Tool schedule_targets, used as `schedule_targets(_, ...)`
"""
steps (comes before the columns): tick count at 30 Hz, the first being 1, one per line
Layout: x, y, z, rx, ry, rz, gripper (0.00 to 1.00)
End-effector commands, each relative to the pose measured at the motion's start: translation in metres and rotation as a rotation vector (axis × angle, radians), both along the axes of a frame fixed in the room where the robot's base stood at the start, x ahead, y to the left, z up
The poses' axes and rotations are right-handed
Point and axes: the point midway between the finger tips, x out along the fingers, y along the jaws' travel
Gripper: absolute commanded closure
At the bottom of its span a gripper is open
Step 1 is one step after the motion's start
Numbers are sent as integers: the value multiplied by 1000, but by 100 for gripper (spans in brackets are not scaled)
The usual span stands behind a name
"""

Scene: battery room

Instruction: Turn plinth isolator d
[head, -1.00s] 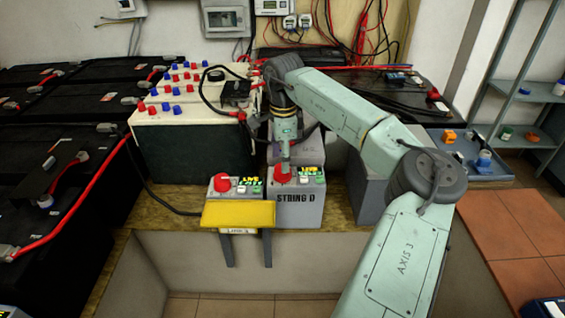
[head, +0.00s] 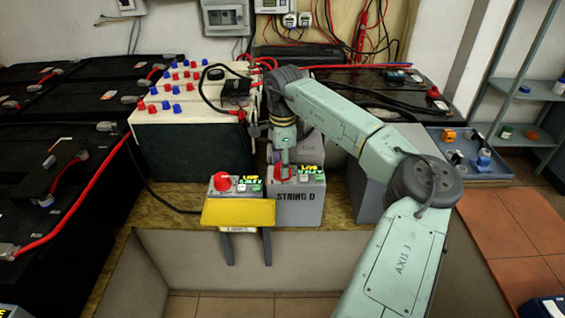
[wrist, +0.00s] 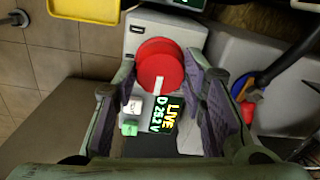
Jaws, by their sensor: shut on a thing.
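The string D plinth (head: 298,211) is a grey box lettered STRING D on its front. Its red round isolator knob (wrist: 160,68) shows between my fingers in the wrist view, with a white mark on the side towards the display. The lit display (wrist: 165,115) reads LIVE and D 25.2 V. A white and a green button sit beside it. My gripper (wrist: 160,76) is shut on the knob from above, one finger on each side. In the head view my gripper (head: 284,168) points down onto the plinth top and hides much of the knob.
A similar plinth with a red knob (head: 222,182) and a yellow cover (head: 238,213) stands close on the left. A black battery (head: 190,152) with red and blue caps stands behind it. A blue tray (head: 490,168) of small parts lies right.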

Motion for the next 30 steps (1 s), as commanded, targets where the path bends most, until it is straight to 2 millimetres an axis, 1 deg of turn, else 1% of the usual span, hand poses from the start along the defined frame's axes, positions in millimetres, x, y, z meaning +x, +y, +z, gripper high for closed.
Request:
schedule_targets(1, 0, 0, 0, 0, 1, 0, 85)
schedule_targets(3, 0, 0, 0, 0, 1, 0, 90)
schedule_targets(8, 0, 0, 0, -1, 2, -6, 90)
schedule_targets(14, 0, 0, 0, -2, 1, -63, 90)
schedule_targets(20, 0, -1, 0, -3, 2, -193, 90)
schedule_targets(30, 0, -1, 0, -3, 1, -509, 90)
